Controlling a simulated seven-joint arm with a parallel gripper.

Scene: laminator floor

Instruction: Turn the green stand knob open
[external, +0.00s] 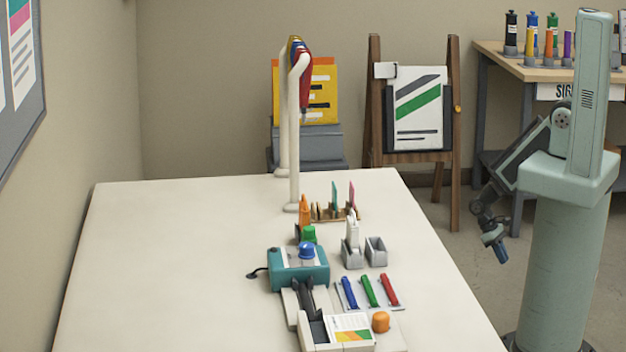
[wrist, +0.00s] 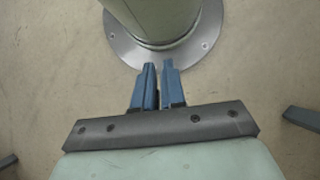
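The green knob (external: 309,234) is small and sits behind the teal laminator (external: 300,274) on the white table, beside an orange upright piece (external: 304,212). The stand under the green knob is mostly hidden by the laminator. The laminator has its own blue knob (external: 306,251) on top. My gripper (external: 502,252) hangs beside my base, off the table's right side and well away from the green knob. In the wrist view its blue fingers (wrist: 159,68) show a narrow gap with nothing between them; only the floor and my base are below.
On the white table (external: 170,260) are grey holders (external: 376,251), coloured pens (external: 369,291), an orange knob (external: 381,321) and a card rack (external: 335,212). Tall white hooked posts (external: 295,140) stand at the back. The table's left side is clear. An easel (external: 414,110) stands behind.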

